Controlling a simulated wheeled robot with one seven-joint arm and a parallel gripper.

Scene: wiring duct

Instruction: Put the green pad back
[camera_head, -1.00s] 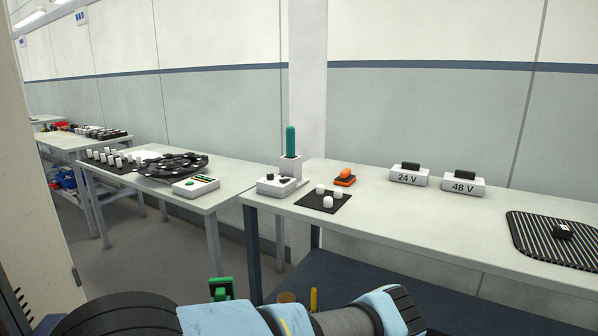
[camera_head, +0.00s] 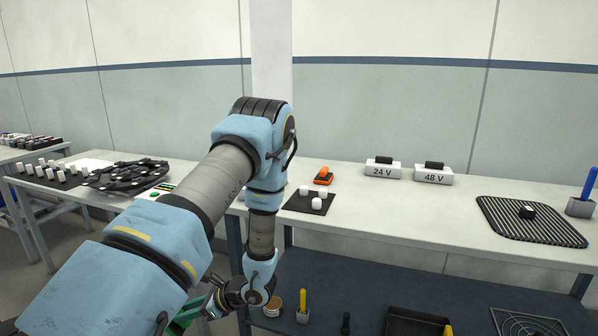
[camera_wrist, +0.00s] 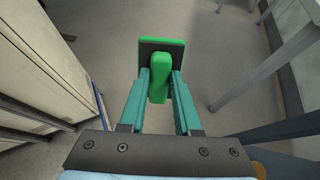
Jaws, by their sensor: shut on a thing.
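The green pad (camera_wrist: 176,47) has a green block handle and a flat plate, dark on the side I see, with a green rim. My gripper (camera_wrist: 160,76) is shut on the handle, one teal finger on each side, and holds it over the grey floor. In the head view, my gripper (camera_head: 192,314) is low, at the bottom edge left of the workbench (camera_head: 400,218), with a bit of the green pad (camera_head: 177,327) beside it. My arm hides part of the bench's left end.
On the bench are a black mat (camera_head: 294,203) with white pegs, an orange-topped block (camera_head: 323,176), the 24 V block (camera_head: 382,172), the 48 V block (camera_head: 433,177) and a ribbed mat (camera_head: 500,215). A lower shelf (camera_head: 375,285) holds a black tray (camera_head: 413,322).

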